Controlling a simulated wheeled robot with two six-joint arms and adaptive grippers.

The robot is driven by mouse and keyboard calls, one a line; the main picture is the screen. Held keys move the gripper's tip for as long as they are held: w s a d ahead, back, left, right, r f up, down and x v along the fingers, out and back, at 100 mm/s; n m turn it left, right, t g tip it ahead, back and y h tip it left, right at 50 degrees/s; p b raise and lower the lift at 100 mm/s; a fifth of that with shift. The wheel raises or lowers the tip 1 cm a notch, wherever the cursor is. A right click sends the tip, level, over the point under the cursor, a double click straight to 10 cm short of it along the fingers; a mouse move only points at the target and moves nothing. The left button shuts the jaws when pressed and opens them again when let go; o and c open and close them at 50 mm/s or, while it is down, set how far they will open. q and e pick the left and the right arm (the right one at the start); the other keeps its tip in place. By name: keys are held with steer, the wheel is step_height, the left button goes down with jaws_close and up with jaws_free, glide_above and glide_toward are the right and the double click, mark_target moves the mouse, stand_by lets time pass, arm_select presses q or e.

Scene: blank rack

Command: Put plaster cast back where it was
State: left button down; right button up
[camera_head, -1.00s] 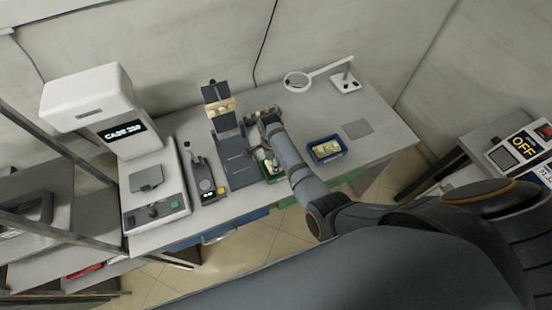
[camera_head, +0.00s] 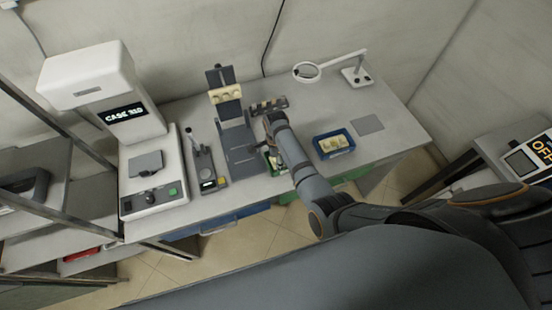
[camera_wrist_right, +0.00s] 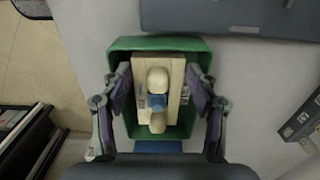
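A plaster cast (camera_wrist_right: 158,82), a beige block with rounded tops and a small blue patch, lies in a green tray (camera_wrist_right: 196,48) in the right wrist view. In the head view the green tray (camera_head: 283,169) is at the bench's front, largely covered by my right arm. My right gripper (camera_wrist_right: 158,80) is over the tray, its two fingers spread on either side of the cast. The fingers look open; I cannot tell whether they touch it. The right gripper (camera_head: 271,150) is mostly hidden in the head view. My left gripper is not in view.
A blue tray (camera_head: 334,144) with pale pieces stands right of my arm. A dark upright stand (camera_head: 237,145) and a small lever device (camera_head: 206,168) are to the left, near a white machine (camera_head: 150,180). A magnifier lamp (camera_head: 357,75) stands at the back right.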

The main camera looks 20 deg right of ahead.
steer(key=shift+d+r, duration=0.1)
steer(key=shift+r+p, duration=0.35)
steer(key=shift+r, duration=0.05)
step_height(320, 180, up, 7)
steer(key=p, duration=0.7)
steer(key=shift+r, duration=2.2)
